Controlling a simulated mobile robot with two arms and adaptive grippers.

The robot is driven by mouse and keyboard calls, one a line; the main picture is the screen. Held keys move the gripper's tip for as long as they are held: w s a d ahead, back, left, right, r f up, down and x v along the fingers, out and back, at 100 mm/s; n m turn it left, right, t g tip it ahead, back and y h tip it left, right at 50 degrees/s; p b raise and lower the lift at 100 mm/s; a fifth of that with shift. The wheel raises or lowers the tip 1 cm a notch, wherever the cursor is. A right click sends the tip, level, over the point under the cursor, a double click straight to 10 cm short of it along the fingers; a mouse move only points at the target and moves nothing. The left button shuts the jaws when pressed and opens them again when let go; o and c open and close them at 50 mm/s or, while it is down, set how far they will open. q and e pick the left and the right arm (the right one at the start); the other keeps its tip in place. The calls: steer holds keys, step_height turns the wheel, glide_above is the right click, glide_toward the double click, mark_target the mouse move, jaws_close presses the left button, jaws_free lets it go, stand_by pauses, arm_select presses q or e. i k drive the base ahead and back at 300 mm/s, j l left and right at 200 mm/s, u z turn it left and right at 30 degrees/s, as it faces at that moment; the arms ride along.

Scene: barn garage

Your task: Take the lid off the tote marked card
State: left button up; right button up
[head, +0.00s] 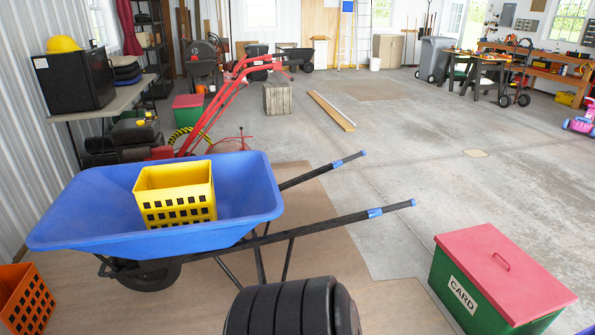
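The tote marked card (466,306) stands at the lower right of the head view. It is a green box with a white label reading CARD on its left-facing side. Neither of my grippers shows in the head view.
A blue wheelbarrow (90,221) with a yellow crate (176,197) in it stands left of the tote, its handles pointing right. Stacked black tires (292,308) stand between them at the bottom. An orange crate (25,300) is far left. Concrete floor beyond the tote is clear.

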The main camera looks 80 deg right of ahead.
mark_target(522, 290)
steer(key=z, duration=4.25)
steer(key=i, duration=0.1)
steer(key=j+z, duration=0.05)
